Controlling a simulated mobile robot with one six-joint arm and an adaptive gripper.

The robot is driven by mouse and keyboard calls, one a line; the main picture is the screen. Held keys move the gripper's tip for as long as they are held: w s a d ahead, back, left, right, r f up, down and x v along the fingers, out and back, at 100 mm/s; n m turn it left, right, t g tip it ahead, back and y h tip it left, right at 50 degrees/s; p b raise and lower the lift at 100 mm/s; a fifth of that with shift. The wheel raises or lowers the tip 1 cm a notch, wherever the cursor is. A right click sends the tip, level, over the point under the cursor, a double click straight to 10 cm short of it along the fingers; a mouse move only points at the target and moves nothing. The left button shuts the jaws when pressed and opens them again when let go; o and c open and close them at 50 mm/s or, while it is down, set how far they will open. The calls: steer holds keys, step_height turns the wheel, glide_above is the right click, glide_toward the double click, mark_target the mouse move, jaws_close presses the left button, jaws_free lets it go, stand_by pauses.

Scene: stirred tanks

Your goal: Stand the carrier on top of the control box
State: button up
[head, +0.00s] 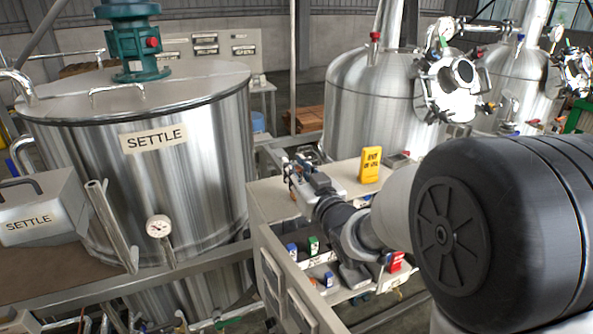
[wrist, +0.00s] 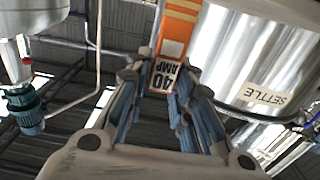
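The carrier (wrist: 175,35) is an orange and white block marked 40 AMP, and its lettering is upside down in the wrist view. My gripper (wrist: 163,80) has its fingers on both sides of the carrier's near end and appears shut on it. In the head view my gripper (head: 293,170) is above the grey bench, and the carrier is hard to make out there. The control box (head: 42,208) is a grey box with a sloped face labelled SETTLE, at the far left. Its visible top looks bare apart from a dark handle.
The large steel SETTLE tank (head: 150,180) stands behind, with a gauge (head: 158,227) and pipes in front. A yellow meter (head: 370,165) stands on the bench (head: 265,200) beside my arm. Small coloured boxes (head: 313,245) sit on the shelf below.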

steer(key=o, duration=0.3)
steer(key=shift+r, duration=0.1)
steer(key=shift+r, duration=0.15)
steer(key=v, duration=1.2)
